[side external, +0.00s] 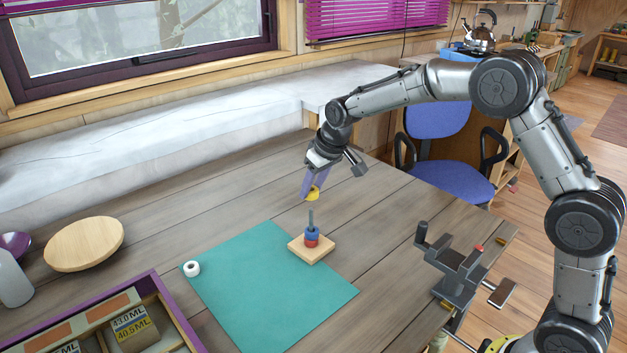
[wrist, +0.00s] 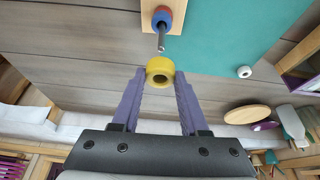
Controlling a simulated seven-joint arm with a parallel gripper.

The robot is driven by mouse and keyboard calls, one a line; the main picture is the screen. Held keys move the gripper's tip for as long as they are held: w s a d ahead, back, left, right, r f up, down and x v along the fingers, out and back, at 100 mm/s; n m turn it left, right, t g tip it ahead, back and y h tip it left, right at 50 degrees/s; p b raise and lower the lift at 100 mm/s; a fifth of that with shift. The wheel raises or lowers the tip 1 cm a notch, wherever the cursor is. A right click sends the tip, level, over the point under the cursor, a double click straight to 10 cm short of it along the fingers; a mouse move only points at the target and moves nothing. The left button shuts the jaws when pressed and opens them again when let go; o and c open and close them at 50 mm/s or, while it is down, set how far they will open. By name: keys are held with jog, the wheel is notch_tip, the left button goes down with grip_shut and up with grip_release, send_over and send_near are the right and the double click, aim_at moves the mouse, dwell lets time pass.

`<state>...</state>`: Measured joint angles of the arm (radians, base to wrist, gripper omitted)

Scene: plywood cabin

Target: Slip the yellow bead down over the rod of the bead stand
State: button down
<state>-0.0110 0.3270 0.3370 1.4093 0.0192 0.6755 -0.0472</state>
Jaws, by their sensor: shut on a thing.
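My gripper (side external: 311,191) is shut on the yellow bead (side external: 313,194), which it holds in the air above the table. In the wrist view, the yellow bead (wrist: 160,71) sits between the purple fingertips (wrist: 160,78), its hole showing. The bead stand (side external: 311,249) is a wooden block with an upright grey rod (side external: 311,218). A blue bead (side external: 312,233) and a red bead (side external: 311,242) below it are on the rod. The yellow bead is above the rod's tip and apart from it. In the wrist view, the rod (wrist: 161,40) points toward the yellow bead.
The stand is at the edge of a green mat (side external: 255,290) with a white ring (side external: 191,268) on its left corner. A purple-edged box (side external: 165,290) lies front left, a wooden plate (side external: 84,244) at left. A dark clamp (side external: 455,268) is at the table's right edge.

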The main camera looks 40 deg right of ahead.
aim_at(315, 199)
jog(key=shift+f, duration=2.8)
jog(key=shift+c, duration=1.7)
grip_release()
jog(key=v, duration=1.4)
jog(key=shift+w+f, duration=0.1)
